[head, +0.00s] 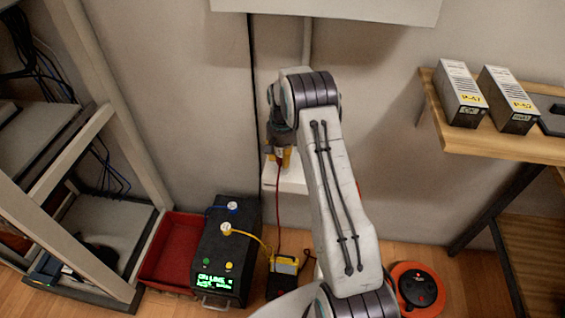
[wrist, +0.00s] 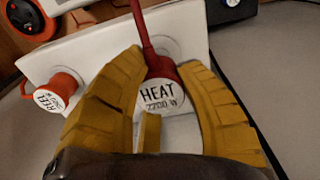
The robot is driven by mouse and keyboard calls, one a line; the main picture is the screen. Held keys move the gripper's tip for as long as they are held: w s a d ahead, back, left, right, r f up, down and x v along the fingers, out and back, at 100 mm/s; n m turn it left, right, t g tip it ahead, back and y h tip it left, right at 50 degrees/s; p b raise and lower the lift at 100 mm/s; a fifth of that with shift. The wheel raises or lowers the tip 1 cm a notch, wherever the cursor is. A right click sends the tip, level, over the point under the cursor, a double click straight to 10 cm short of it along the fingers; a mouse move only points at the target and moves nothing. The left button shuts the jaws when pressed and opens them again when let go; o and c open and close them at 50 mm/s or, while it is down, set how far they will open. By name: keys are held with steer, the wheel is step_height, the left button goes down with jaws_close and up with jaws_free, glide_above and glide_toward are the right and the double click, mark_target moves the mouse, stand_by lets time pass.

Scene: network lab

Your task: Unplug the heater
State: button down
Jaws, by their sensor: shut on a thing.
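The heater plug (wrist: 162,90) is red with a round white label reading HEAT 2200 W. It sits between the yellow fingers of my gripper (wrist: 165,115), which is shut on it. Its red cable runs up out of the wrist view. Behind it is the white socket block (wrist: 190,35), with a round outlet close behind the plug; I cannot tell whether the plug is seated. In the head view the block (head: 290,183) is on the wall beneath my gripper (head: 280,160), and a red cable (head: 279,215) hangs to the floor. My arm hides part of the block.
An orange plug labelled REEL (wrist: 62,90) is in the block beside the heater plug. On the floor are a black unit with a green display (head: 225,250), a red tray (head: 170,255) and an orange cable reel (head: 418,288). A wooden shelf (head: 490,145) stands right.

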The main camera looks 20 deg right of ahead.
steer(key=shift+r+p, duration=0.75)
steer(key=shift+r, duration=0.55)
